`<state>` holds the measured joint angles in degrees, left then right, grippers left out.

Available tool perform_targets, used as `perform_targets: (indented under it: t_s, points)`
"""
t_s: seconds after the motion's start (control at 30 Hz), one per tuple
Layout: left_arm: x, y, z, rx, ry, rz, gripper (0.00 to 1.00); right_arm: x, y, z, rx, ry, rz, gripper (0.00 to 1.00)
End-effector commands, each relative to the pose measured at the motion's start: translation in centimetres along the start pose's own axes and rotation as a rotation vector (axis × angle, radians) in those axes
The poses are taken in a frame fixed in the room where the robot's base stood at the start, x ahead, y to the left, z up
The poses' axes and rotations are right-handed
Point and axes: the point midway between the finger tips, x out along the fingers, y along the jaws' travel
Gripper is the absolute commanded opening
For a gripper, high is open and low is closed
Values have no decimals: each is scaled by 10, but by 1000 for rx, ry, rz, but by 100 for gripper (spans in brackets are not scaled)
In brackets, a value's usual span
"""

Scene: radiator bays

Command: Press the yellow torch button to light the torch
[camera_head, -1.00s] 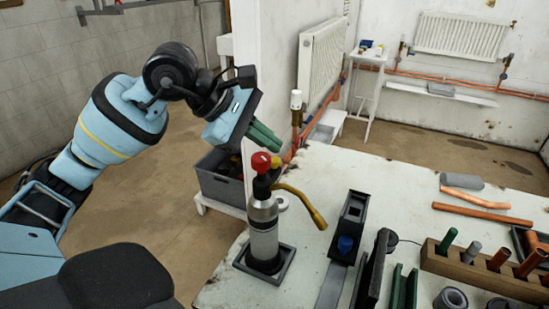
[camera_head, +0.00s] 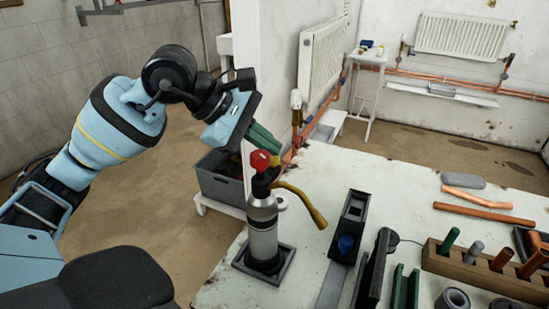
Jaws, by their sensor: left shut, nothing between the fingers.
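The torch (camera_head: 263,230) stands upright in a dark square holder (camera_head: 265,268) at the left edge of the bench. It has a grey cylinder, a red knob (camera_head: 261,160) on top and a brass nozzle (camera_head: 306,205) curving down to the right. No flame shows at the nozzle. The yellow button (camera_head: 275,161) is by the red knob, mostly hidden behind my left gripper's fingertips. My left gripper (camera_head: 267,142), with green fingers, is shut and empty just above the torch head. I cannot tell whether it touches the button. My right gripper is not in view.
The bench (camera_head: 395,185) holds a black stand with a blue knob (camera_head: 345,243), a wooden rack of tubes (camera_head: 470,270) and loose copper pipes (camera_head: 470,211). A grey crate (camera_head: 220,183) stands on a low shelf behind the torch. Radiators (camera_head: 322,60) hang on the walls.

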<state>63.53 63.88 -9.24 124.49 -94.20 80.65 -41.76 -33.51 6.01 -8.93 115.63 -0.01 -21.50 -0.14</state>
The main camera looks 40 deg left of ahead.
Motion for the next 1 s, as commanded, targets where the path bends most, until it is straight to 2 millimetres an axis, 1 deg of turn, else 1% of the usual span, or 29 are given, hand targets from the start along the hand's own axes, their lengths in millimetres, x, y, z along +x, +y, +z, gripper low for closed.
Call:
perform_targets:
  t_s: [1.0]
  points:
    - [4, -4, -4, 0, 1, 0, 0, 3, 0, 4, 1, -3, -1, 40]
